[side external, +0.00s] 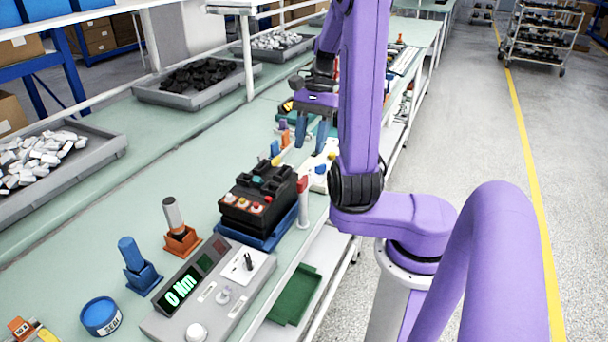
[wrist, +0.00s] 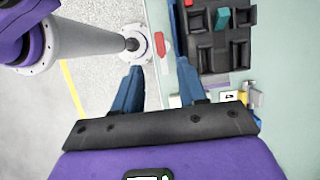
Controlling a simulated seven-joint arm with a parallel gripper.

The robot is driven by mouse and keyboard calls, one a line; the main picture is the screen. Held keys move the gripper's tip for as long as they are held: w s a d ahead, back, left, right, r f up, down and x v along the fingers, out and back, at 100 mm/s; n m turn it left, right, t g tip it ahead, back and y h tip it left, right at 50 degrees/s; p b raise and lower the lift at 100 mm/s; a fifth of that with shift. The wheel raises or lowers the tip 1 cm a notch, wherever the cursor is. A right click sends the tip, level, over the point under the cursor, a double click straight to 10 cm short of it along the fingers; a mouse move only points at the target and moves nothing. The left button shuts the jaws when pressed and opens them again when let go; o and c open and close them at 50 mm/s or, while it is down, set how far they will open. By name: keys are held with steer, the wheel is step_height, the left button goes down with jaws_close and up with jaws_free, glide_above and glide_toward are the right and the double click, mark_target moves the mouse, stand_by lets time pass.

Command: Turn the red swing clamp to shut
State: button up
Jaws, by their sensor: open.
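The red swing clamp (side external: 302,184) sits on top of a pale post at the bench's front edge, beside the black breaker block (side external: 262,190). In the wrist view the red clamp (wrist: 160,45) lies beside the black block (wrist: 208,58), not over it. The block rests in a blue holder (side external: 272,238). My gripper (side external: 311,145) is open and empty, with blue fingers pointing down, above the bench beyond the block. In the wrist view my gripper (wrist: 160,68) shows the clamp just ahead of the gap between its fingertips. I cannot tell whether anything touches.
A grey test panel (side external: 210,295) reading "0 Nm" stands in front. Tools in an orange holder (side external: 182,240) and a blue holder (side external: 143,277) stand left, near a blue seal tin (side external: 102,316). Parts trays (side external: 196,97) line the back. A green bin (side external: 293,295) sits below.

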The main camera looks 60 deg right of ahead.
mark_target(303, 178)
steer(key=x, duration=0.8)
steer(key=shift+a+f, duration=0.1)
steer(key=shift+f, duration=0.15)
jaws_close()
